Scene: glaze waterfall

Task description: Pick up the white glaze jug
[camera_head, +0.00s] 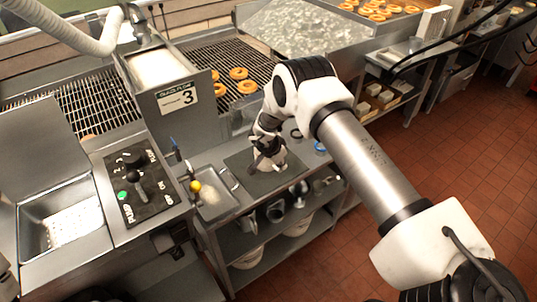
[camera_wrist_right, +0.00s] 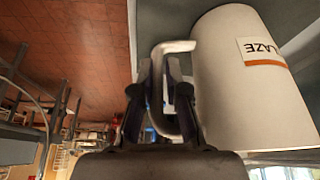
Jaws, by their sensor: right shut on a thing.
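The white glaze jug (camera_head: 272,164) is at the dark mat (camera_head: 290,176) on the steel side shelf, partly hidden by my right gripper (camera_head: 260,150). In the right wrist view, the jug (camera_wrist_right: 250,95) fills the right side. Its label shows the letters "LAZE" over an orange stripe. The jug's pale handle (camera_wrist_right: 178,46) passes between the fingers of my right gripper (camera_wrist_right: 160,85), which is shut on it. I cannot tell whether the jug's base touches the mat. My left gripper is not in view.
A steel tray with a yellow-knobbed tool (camera_head: 195,186) lies left of the mat. A control panel (camera_head: 136,186) is at left. Jugs and buckets sit on lower shelves.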

